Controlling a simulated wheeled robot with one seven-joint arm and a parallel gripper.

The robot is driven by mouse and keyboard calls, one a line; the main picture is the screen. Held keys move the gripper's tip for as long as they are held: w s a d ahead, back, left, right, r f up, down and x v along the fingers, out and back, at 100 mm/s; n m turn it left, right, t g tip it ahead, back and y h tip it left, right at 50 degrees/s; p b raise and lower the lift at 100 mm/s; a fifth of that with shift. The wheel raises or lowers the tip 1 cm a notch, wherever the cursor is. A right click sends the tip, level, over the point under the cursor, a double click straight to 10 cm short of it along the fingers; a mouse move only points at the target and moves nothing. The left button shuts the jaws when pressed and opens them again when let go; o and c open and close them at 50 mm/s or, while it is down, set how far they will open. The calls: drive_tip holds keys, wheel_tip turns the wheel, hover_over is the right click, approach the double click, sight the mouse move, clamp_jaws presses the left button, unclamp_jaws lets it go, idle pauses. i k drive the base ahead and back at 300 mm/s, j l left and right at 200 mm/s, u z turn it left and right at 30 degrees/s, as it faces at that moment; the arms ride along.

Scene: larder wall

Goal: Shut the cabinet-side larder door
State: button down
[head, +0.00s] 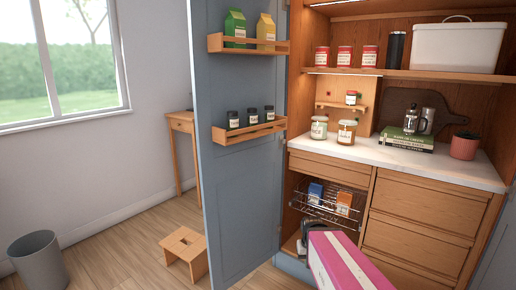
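The blue-grey larder door (240,185) stands wide open at the left of the larder in the head view. Its inner face shows, with an upper wooden rack (245,46) and a lower wooden rack (248,133). Its hinged edge is beside the larder's left side. My pink-and-white arm reaches in from the bottom, in front of the lower larder. A dark grey part at its far end, apparently my gripper (303,241), is low and just right of the door's hinged edge. The fingers are hidden or too small to read, and I cannot tell whether it touches anything.
Cartons and jars stand in the door racks. A wooden stool (184,252) is on the floor left of the door, and a grey bin (38,262) farther left. A wire basket (330,204) with packets is in the lower larder, beside wooden drawers (420,206).

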sight(240, 177)
drive_tip(key=k+z, duration=0.1)
drive_tip(key=k, duration=1.05)
drive_tip(key=z, duration=1.45)
drive_tip(key=j, duration=0.6)
drive_tip(key=k+j, duration=0.15)
drive_tip(key=j, duration=1.1)
drive_tip(key=k+j+z, duration=0.1)
drive_tip(key=j, duration=0.5)
drive_tip(key=k+j, duration=0.1)
drive_tip(key=j, duration=0.5)
drive_tip(key=k+j, duration=0.1)
drive_tip(key=j, duration=0.55)
drive_tip(key=k+j, duration=0.1)
drive_tip(key=j, duration=0.5)
drive_tip(key=k+j, duration=0.1)
drive_tip(key=j, duration=0.5)
drive_tip(key=k+j, duration=0.1)
drive_tip(key=j, duration=0.15)
drive_tip(key=k+j+z, duration=0.1)
drive_tip(key=j, duration=0.2)
drive_tip(key=k+j, duration=0.15)
drive_tip(key=k, duration=0.5)
drive_tip(key=j+z, duration=0.05)
